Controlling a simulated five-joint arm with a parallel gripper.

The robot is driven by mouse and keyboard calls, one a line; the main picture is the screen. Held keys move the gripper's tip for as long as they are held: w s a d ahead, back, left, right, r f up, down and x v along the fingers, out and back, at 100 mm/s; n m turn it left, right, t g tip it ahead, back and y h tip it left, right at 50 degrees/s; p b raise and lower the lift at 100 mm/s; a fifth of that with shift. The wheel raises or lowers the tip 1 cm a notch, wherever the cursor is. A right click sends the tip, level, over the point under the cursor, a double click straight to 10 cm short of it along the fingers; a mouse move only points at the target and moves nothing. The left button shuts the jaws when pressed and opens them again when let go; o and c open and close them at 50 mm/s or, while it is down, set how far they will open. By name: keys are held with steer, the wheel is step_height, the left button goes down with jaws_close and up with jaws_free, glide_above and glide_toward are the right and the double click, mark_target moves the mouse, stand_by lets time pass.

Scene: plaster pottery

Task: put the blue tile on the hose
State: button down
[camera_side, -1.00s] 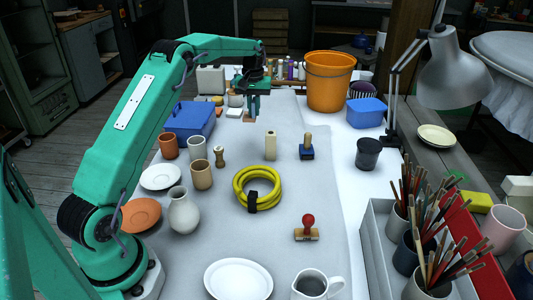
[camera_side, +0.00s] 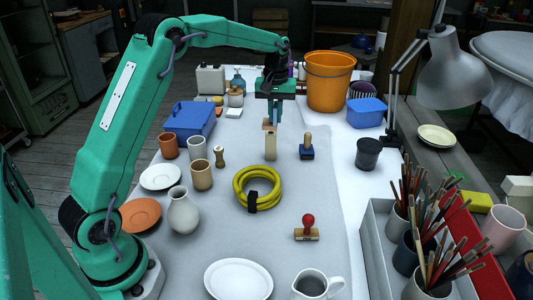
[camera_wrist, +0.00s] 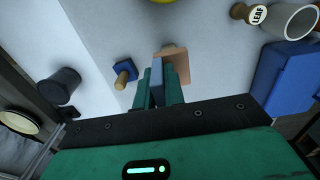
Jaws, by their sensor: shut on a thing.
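My gripper (camera_side: 272,112) is above the table's back middle, pointing down just over the upright cream block (camera_side: 270,148). It is shut on the blue tile (camera_wrist: 156,82), which shows edge-on between the green fingers in the wrist view. The tile is a small blue strip (camera_side: 276,115) in the side view, mostly hidden by the fingers. The hose (camera_side: 258,188) is a flat yellow coil with a black strap, lying in front of the block and clear of my gripper. Only a yellow sliver of it (camera_wrist: 164,1) shows at the wrist view's top edge.
A peach flat piece (camera_wrist: 177,64) shows by my fingertips, over the cream block; I cannot tell if they touch. A blue-based stamp (camera_side: 306,151) stands right of the block, a red-knobbed stamp (camera_side: 307,228) right of the hose. Cups (camera_side: 202,175) and a vase (camera_side: 183,212) stand left.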

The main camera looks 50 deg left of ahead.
steer(key=s+d+r, duration=0.3)
steer(key=s+d, duration=1.4)
steer(key=d, duration=0.2)
steer(key=shift+s+d, duration=0.15)
steer(key=shift+d, duration=0.15)
steer(key=shift+a+f, duration=0.1)
glide_above(263, 182)
step_height(263, 182, down, 7)
steer(key=shift+r, duration=0.1)
steer(key=shift+f, duration=2.1)
steer(key=shift+f, duration=0.1)
